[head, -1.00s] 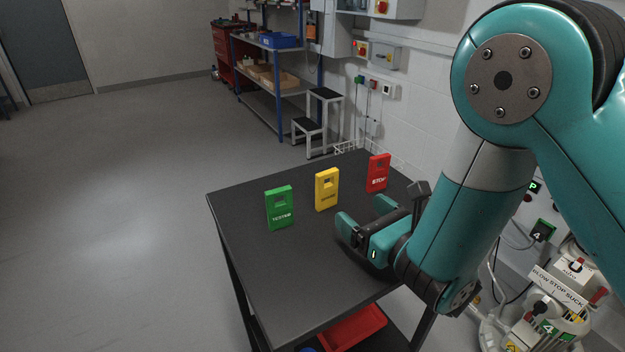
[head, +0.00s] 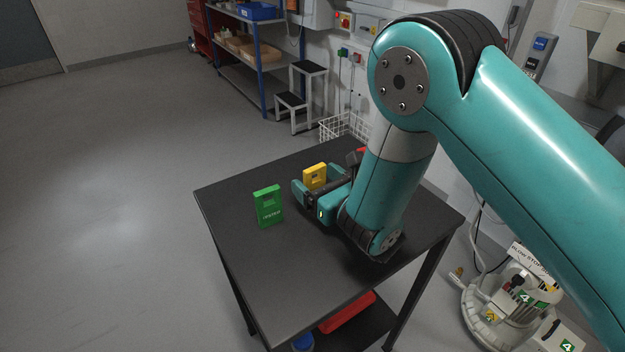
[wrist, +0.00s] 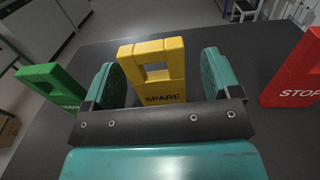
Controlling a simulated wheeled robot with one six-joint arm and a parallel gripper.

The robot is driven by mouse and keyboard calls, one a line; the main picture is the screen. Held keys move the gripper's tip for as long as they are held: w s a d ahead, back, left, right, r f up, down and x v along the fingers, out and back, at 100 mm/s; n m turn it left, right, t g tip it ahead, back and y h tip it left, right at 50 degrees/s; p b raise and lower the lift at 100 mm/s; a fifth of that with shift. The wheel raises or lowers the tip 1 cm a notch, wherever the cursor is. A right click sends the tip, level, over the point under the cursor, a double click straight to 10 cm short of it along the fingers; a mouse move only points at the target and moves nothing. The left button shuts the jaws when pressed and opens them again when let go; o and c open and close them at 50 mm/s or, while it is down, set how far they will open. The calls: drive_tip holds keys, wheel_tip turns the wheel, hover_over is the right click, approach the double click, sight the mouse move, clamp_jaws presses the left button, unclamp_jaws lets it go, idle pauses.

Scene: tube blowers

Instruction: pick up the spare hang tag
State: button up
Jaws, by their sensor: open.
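The spare hang tag is a yellow upright tag (wrist: 152,84) with a square window and the word SPARE, standing on the black table. In the head view the yellow tag (head: 315,176) is partly hidden by my gripper (head: 316,182). In the wrist view my gripper (wrist: 160,82) is open, one teal finger on each side of the yellow tag, with a gap showing on the left.
A green tag (head: 269,205) stands left of the yellow one. A red STOP tag (wrist: 297,75) stands to the right in the wrist view. The black table top (head: 290,275) is clear at the front. A wire basket (head: 343,127) is behind the table.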

drive_tip(key=shift+a, duration=0.1)
drive_tip(key=c, duration=1)
wheel_tip(320, 180, up, 20)
drive_tip(key=p, duration=1.3)
drive_tip(key=shift+p, duration=0.3)
drive_tip(key=shift+s+a, duration=0.1)
